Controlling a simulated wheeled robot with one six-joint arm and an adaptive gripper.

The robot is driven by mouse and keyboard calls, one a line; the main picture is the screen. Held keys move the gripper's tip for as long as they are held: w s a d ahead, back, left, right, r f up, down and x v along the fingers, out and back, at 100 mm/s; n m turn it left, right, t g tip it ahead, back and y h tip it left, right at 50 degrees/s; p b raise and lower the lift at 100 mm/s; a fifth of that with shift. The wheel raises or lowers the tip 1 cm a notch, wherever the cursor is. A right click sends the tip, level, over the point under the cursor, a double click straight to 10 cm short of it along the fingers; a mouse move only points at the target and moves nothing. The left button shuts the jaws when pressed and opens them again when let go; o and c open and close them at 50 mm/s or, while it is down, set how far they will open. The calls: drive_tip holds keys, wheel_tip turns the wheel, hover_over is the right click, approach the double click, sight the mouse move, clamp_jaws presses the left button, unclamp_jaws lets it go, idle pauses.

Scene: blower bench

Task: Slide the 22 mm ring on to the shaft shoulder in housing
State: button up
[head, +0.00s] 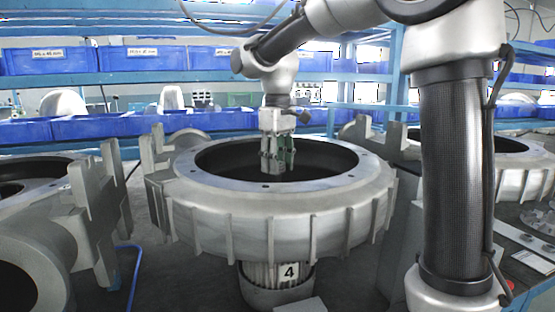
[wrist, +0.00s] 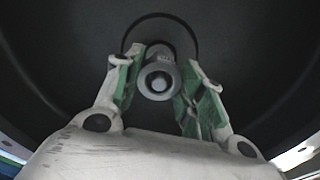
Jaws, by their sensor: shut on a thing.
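The housing (head: 290,215) is a big grey ribbed drum with a wide flange and a dark open bore, marked 4 below. My gripper (head: 277,160) reaches down into the bore from above. In the wrist view, its green-padded fingers (wrist: 160,80) are shut on the small grey ring (wrist: 160,68). The pale round end of the shaft (wrist: 159,84) shows at the ring's middle. The ring appears in line with the shaft and around its end. The shoulder is hidden, and I cannot tell how far down the ring sits.
The bore's dark floor (wrist: 60,60) surrounds the fingers, with a thin dark circle behind the ring. Other grey housings stand at left (head: 40,190) and right (head: 520,155). Blue bins (head: 140,60) fill the shelves behind. The flange rim (head: 200,188) encircles my gripper.

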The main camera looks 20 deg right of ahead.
sight(277, 180)
drive_tip(key=shift+f, duration=2.65)
idle(0.5)
drive_tip(key=o, duration=1.1)
wheel_tip(277, 180, up, 12)
